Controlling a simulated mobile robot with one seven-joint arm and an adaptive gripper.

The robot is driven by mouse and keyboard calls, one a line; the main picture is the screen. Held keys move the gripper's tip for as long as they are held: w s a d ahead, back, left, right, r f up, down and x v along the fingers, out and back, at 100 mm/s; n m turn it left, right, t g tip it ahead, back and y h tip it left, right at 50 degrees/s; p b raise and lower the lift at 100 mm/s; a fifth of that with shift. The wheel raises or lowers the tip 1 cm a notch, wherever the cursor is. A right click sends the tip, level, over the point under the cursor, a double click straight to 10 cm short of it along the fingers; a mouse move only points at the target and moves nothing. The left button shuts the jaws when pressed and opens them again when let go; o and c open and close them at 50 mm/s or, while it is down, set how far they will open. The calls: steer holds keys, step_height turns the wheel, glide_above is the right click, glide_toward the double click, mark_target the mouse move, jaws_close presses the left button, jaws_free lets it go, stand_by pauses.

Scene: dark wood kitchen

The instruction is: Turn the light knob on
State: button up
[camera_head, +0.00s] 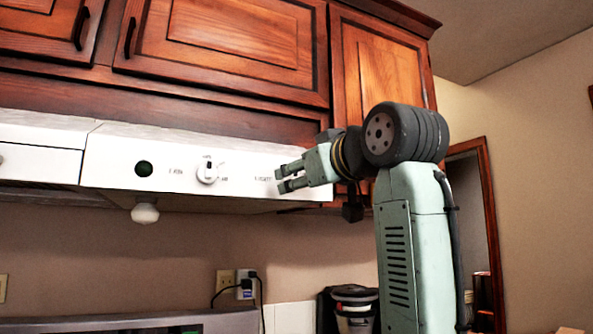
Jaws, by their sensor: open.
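A white knob (207,171) with a dark mark sits on the front panel of the white range hood (110,165), with small lettering around it. A dark green round part (144,168) is on the panel left of the knob. My gripper (279,181) is at the right end of the hood panel, right of the knob and apart from it. Its two fingers point left and are spread with nothing between them. The fingers cover part of the lettering, and whatever lies behind them on the panel is hidden.
Dark wood cabinets (220,45) hang above the hood. A white bulb (145,212) hangs under the hood. An outlet with plugs (245,284) is on the wall below. A dark container (354,300) stands below my arm. The space in front of the panel between gripper and knob looks clear.

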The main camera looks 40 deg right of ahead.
steer(key=shift+x, duration=1.2)
steer(key=shift+c, duration=0.4)
jaws_close()
